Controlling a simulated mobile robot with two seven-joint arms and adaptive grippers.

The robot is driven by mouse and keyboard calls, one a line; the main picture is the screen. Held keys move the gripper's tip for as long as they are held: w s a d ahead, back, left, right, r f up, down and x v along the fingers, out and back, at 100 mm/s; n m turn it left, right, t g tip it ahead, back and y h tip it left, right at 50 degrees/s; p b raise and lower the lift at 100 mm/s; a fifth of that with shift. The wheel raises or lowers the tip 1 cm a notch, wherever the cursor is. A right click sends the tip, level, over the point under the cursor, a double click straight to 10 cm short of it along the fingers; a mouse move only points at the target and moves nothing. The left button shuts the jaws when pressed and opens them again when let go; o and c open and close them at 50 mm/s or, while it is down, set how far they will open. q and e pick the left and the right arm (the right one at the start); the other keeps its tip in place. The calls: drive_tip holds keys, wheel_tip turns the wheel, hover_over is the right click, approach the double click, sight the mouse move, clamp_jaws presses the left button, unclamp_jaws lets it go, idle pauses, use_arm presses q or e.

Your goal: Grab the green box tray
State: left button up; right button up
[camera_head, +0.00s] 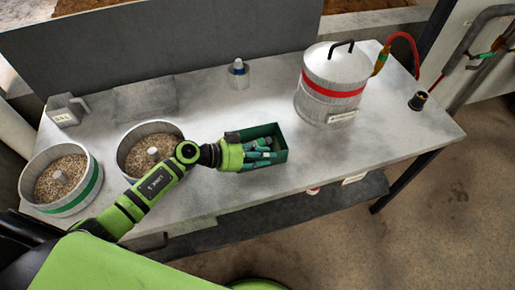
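The green box tray (270,131) is a dark green, open-topped rectangular box on the grey table, near its front edge at the middle of the view. My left gripper (264,151) reaches over the tray from the left, and its fingers cover much of the tray's inside and left side. I cannot tell whether the fingers touch the tray or only hang over it, nor whether they are open or shut. My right gripper is not in view.
Two round grain-filled containers (88,184) (128,141) stand on the left of the table (215,110). A silver canister with a red band (316,103) stands right of the tray. A small bottle (238,82) and a grey jug (54,117) stand farther back.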

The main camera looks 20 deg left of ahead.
use_arm(q)
clamp_jaws()
drive_tip(key=shift+r, duration=0.1)
drive_tip(key=shift+r, duration=0.15)
